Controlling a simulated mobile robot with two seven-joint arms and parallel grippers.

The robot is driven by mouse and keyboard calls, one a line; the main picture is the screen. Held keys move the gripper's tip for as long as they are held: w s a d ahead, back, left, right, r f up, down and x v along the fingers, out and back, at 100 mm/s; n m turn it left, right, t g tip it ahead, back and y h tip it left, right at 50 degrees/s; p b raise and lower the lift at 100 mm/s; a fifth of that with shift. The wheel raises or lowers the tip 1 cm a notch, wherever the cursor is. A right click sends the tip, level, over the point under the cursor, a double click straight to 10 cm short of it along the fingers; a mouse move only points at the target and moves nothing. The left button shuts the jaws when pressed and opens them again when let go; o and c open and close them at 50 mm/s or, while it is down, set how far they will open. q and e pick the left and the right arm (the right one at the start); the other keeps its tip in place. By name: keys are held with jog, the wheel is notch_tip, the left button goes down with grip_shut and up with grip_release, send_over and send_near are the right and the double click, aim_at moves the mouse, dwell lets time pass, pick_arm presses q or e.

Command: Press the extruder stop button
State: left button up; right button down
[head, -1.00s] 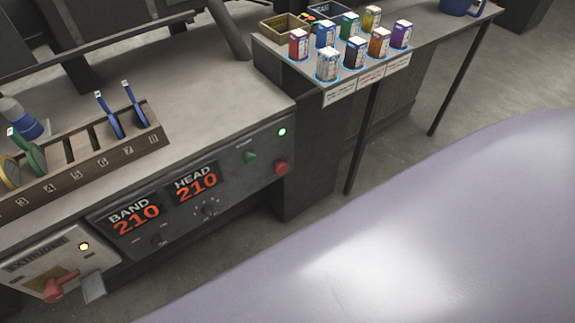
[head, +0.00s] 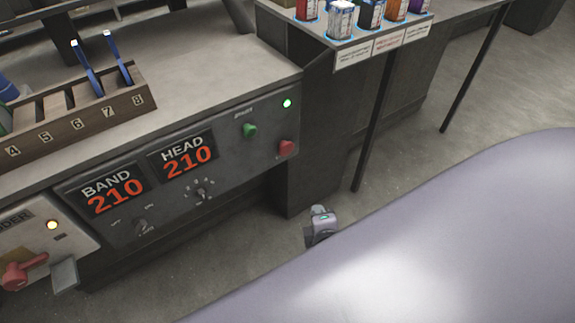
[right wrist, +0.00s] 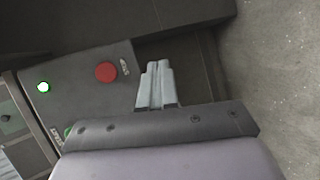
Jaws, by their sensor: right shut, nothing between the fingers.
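The red stop button (head: 286,148) sits at the right end of the dark control panel (head: 225,180), below a lit green lamp (head: 287,103) and right of a green button (head: 249,130). In the right wrist view the red button (right wrist: 106,72) is left of my shut, empty right gripper (right wrist: 157,82), apart from its fingertips. In the head view my right gripper (head: 321,222) shows small and partly hidden behind my own pale body, below and right of the red button. My left gripper is not in view.
The BAND and HEAD displays (head: 187,156) both read 210. A red lever switch (head: 22,272) is at the lower left. A wooden rack (head: 90,110) with blue-handled tools stands on the bench. A side table (head: 385,45) holds several small boxes. Floor is open at the right.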

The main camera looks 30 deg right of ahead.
aim_at(285, 147)
pick_arm(q)
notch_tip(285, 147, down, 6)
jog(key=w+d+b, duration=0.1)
jog(key=b, duration=0.6)
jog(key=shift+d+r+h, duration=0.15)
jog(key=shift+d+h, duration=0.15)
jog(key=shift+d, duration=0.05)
pick_arm(e)
jog(key=w+d+r+n+t+h, duration=0.2)
jog(key=w+r+n+t+h, duration=0.2)
jog(key=w+n+h, duration=0.1)
jog(key=n+h, duration=0.1)
jog(key=h, duration=0.1)
jog(key=shift+h, duration=0.3)
pick_arm(q)
jog(key=shift+b, duration=0.3)
pick_arm(e)
jog(key=shift+w+d, duration=0.1)
pick_arm(q)
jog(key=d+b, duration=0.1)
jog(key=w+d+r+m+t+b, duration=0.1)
jog(key=b, duration=0.1)
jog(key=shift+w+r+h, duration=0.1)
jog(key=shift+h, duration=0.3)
pick_arm(e)
jog(key=w, duration=0.8)
jog(key=shift+w+a, duration=0.3)
jog(key=shift+a, duration=0.05)
